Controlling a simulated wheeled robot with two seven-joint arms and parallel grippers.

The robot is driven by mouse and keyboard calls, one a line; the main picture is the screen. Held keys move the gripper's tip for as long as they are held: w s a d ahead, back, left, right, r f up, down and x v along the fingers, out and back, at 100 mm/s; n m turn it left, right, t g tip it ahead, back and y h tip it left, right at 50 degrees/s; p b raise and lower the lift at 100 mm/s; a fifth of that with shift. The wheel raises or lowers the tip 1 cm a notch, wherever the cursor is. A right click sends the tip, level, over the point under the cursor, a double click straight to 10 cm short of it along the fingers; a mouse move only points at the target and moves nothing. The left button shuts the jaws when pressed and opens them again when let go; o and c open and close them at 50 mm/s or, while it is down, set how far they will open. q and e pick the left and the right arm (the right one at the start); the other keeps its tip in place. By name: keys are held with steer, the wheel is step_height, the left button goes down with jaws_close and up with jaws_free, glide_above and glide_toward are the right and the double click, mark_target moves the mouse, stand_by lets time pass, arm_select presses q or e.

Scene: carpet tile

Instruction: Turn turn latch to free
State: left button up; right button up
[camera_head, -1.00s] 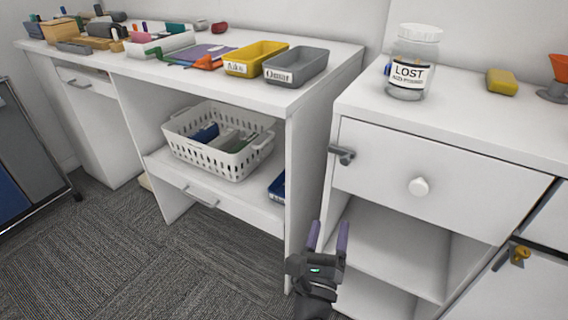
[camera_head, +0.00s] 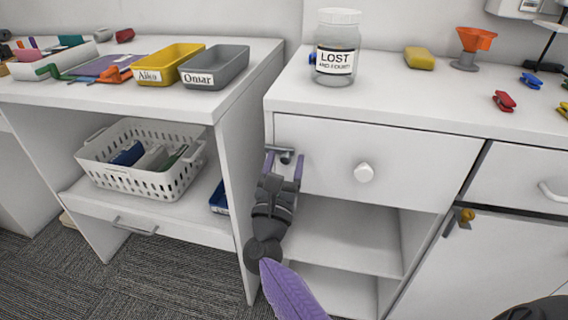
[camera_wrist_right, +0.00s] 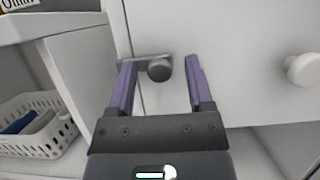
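A grey turn latch (camera_head: 287,156) with a round knob sits at the upper left edge of the white drawer (camera_head: 330,152). In the right wrist view, the latch (camera_wrist_right: 158,69) has its bar lying roughly level, reaching left from the knob across the drawer's edge. My right gripper (camera_head: 283,165) is at the latch, open, with its purple fingers on either side of the knob. In the wrist view, the gripper (camera_wrist_right: 160,78) shows a gap between the knob and the right finger; the left finger is close to the bar, and I cannot tell if it touches. My left gripper is not seen.
A round white knob (camera_head: 364,172) is on the drawer's front. An orange latch (camera_head: 466,215) is on the cabinet door at right. An open shelf (camera_head: 340,240) lies below the drawer. The desk side panel (camera_head: 238,170) stands close left. A jar (camera_head: 336,48) stands on top.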

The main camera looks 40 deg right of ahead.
jaws_close()
